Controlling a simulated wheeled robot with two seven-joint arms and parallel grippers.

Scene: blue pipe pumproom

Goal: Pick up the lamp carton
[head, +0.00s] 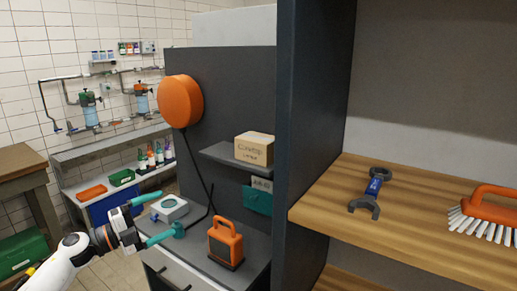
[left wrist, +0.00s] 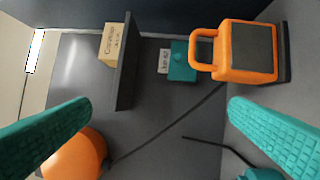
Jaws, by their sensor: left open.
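The lamp carton (head: 254,149) is a small tan box with dark lettering. It sits on a grey wall shelf (head: 222,157) on the dark panel, and in the left wrist view the carton (left wrist: 112,44) shows at the upper left, turned sideways. My left gripper (head: 153,217) is open with its teal fingers spread, to the left of the carton and lower in the head view. In the left wrist view nothing is between the fingers, and the carton is well beyond them. My right gripper is not in view.
An orange round housing (head: 181,101) juts from the panel. A tall dark cabinet side (head: 312,110) rises right of the carton.

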